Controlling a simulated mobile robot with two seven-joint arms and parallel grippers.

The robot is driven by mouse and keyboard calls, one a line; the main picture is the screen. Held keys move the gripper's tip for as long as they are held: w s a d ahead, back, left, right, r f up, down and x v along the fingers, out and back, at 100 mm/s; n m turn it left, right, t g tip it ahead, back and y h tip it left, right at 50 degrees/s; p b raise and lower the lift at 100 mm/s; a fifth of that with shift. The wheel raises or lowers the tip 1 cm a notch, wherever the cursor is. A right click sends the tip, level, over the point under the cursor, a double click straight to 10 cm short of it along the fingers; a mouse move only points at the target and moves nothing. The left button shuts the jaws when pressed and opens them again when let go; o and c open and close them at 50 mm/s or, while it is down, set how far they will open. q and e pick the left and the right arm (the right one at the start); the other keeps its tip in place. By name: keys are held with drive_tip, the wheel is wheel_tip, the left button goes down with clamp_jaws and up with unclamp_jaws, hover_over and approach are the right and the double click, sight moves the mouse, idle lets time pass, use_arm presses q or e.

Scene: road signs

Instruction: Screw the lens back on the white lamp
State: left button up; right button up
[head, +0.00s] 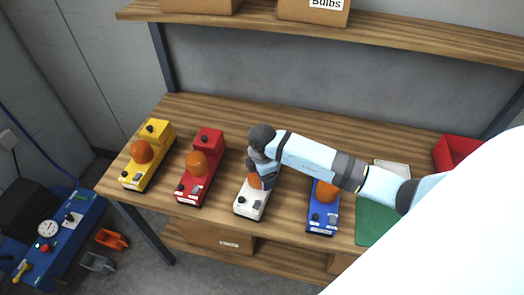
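The white lamp (249,202) stands on the wooden bench near its front edge, between the red and blue lamps. An orange lens (255,182) is at the top of the white lamp, partly hidden by my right gripper. I cannot tell whether it is seated on the lamp or just above it. My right gripper (259,177) points down at the lens, with its arm reaching in from the right. The fingers are small and partly covered, so their grip on the lens is unclear. My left gripper is not in view.
A yellow lamp (147,155) and a red lamp (201,165) stand to the left, a blue lamp (323,212) to the right, each with an orange lens. A green mat (374,221) and a red bin (455,152) are farther right. A shelf (380,37) with boxes runs above.

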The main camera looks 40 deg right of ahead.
drive_tip(key=shift+n, duration=0.4)
drive_tip(key=shift+w+n+b, duration=0.15)
drive_tip(key=shift+n+b, duration=0.25)
drive_tip(key=shift+n, duration=0.6)
drive_tip(key=shift+w+n, duration=0.1)
drive_tip(key=shift+n, duration=0.9)
drive_tip(key=shift+c, duration=0.2)
